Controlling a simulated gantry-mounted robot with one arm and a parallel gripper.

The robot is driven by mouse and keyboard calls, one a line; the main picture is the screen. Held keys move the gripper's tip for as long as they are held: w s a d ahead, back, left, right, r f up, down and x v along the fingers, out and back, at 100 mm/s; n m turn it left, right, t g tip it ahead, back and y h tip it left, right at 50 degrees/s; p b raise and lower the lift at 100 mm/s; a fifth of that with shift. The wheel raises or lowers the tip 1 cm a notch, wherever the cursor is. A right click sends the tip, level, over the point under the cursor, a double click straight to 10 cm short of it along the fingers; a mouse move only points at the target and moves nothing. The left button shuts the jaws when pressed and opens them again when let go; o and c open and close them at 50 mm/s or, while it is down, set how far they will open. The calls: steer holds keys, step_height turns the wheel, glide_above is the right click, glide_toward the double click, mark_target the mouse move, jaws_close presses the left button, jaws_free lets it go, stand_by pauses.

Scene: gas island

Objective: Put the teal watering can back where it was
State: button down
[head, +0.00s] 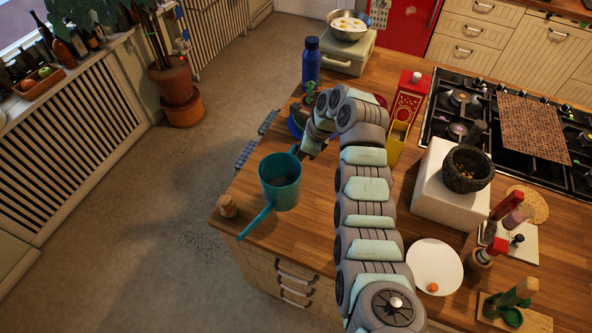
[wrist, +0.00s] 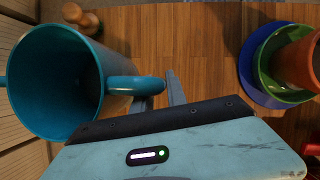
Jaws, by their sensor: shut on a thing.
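The teal watering can (head: 281,192) is at the left end of the wooden counter in the head view, its spout pointing down-left toward the counter's edge. In the wrist view the can (wrist: 55,85) fills the left side, its open mouth facing the camera. My gripper (head: 302,153) reaches it from the upper right and is shut on its handle. The handle (wrist: 135,85) runs to the fingers (wrist: 163,92) in the wrist view. The fingertips are partly hidden by the handle and the gripper body. I cannot tell whether the can touches the counter.
A small wooden object (head: 228,207) stands close left of the can. A terracotta pot (wrist: 301,62) on green and blue saucers (wrist: 262,72) stands right in the wrist view. A blue bottle (head: 311,64) stands behind. A white plate (head: 433,262) lies right of my arm.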

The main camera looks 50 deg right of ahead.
steer(key=shift+f, duration=3.4)
steer(key=c, duration=1.3)
jaws_free()
steer(key=v, duration=1.2)
